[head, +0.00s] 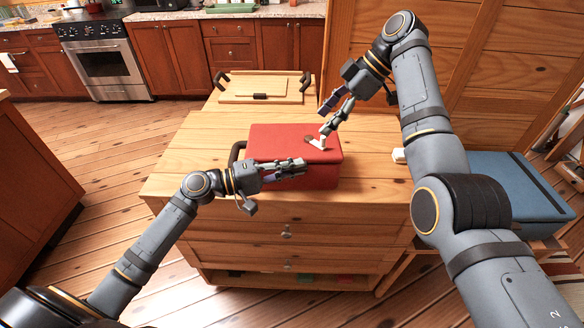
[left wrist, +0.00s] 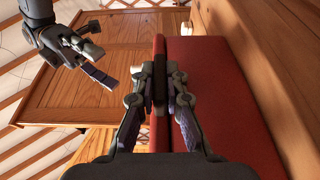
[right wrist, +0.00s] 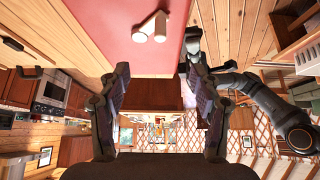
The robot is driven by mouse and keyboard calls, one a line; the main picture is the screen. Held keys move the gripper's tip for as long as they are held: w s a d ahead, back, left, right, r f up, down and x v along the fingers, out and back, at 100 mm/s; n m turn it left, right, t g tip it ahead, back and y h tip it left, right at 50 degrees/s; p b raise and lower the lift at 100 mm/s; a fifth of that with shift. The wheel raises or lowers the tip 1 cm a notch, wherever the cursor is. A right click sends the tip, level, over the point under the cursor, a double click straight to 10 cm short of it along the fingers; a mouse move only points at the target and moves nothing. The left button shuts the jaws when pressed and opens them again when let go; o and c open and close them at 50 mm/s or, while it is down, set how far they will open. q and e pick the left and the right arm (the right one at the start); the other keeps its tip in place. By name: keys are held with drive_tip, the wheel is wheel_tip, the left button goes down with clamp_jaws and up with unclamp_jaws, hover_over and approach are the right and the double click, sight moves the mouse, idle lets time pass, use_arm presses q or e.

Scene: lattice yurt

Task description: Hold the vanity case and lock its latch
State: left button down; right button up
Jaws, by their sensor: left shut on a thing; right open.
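The red vanity case (head: 262,138) sits on the wooden dresser top, with a dark handle (head: 236,156) at its left end. A small white latch (head: 317,143) is on its upper face, and it also shows in the right wrist view (right wrist: 150,28). My left gripper (head: 300,166) is shut at the front edge of the case; in the left wrist view its fingers (left wrist: 160,85) pinch by the red rim. The exact part gripped is partly hidden by the fingers. My right gripper (head: 326,120) is open and empty, just above and beside the latch. Contact cannot be told.
The dresser top (head: 190,150) is clear to the left of the case. A wooden tray (head: 260,90) with dark handles lies behind it. A blue case (head: 510,185) stands to the right, past my right arm. A small white object (head: 399,155) lies near the dresser's right edge.

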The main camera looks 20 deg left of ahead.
sight(325, 146)
drive_tip(key=shift+f, duration=2.8)
clamp_jaws()
drive_tip(key=shift+s+a, duration=0.5)
drive_tip(key=shift+s, duration=0.15)
drive_tip(key=shift+o, duration=0.4)
unclamp_jaws()
